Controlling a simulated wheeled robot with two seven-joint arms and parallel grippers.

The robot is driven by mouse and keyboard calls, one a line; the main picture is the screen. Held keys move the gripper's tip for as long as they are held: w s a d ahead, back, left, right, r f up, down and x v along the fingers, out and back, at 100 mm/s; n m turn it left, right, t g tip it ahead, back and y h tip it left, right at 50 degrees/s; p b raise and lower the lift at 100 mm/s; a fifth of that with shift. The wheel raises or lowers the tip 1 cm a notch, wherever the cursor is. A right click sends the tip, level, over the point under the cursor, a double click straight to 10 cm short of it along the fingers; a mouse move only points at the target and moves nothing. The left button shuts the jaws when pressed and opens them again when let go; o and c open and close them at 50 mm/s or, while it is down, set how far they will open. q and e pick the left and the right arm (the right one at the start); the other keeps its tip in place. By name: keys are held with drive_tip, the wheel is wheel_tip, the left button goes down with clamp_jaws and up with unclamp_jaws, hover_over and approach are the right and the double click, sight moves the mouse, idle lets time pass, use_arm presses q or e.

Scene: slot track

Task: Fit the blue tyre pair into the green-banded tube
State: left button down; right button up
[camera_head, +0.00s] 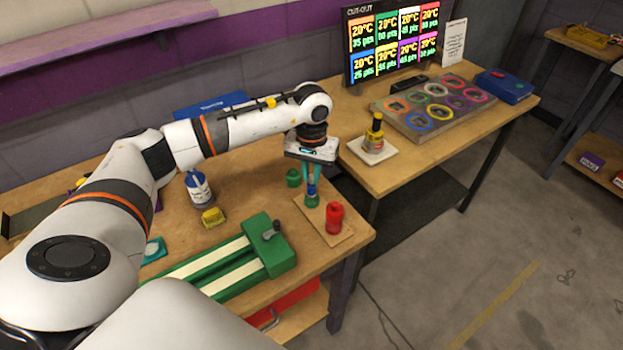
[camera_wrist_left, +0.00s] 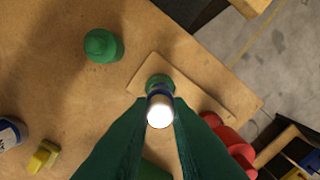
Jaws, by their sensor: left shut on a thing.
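A small blue piece (camera_head: 313,189) with a bright, pale end is held upright between the fingers of my left gripper (camera_head: 313,180). I take it for the blue tyre pair; the fingers hide much of it. In the left wrist view it shows end-on between the fingers (camera_wrist_left: 160,105). Directly below it a green piece (camera_head: 312,201), perhaps the green-banded tube, stands on a thin wooden board (camera_head: 297,202); it also shows in the left wrist view (camera_wrist_left: 157,81). I cannot tell whether blue and green touch or how deep the blue piece sits. My right gripper is out of view.
A red piece (camera_head: 334,218) stands on the board's near end. A loose green piece (camera_head: 293,178) is just left of the gripper. A green vise (camera_head: 268,243), yellow block (camera_head: 213,217) and blue-and-white bottle (camera_head: 197,187) stand nearby. A second table holds a ring tray (camera_head: 430,135).

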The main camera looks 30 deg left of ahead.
sight(312, 177)
use_arm(q)
wheel_tip(312, 177, down, 2)
drive_tip(key=shift+d+f+p, duration=0.1)
drive_tip(key=shift+f+p, duration=0.05)
drive_tip(key=shift+p, duration=0.15)
drive_tip(key=shift+f, duration=0.35)
drive_tip(key=c, duration=1.3)
unclamp_jaws()
drive_tip(key=shift+c, duration=0.2)
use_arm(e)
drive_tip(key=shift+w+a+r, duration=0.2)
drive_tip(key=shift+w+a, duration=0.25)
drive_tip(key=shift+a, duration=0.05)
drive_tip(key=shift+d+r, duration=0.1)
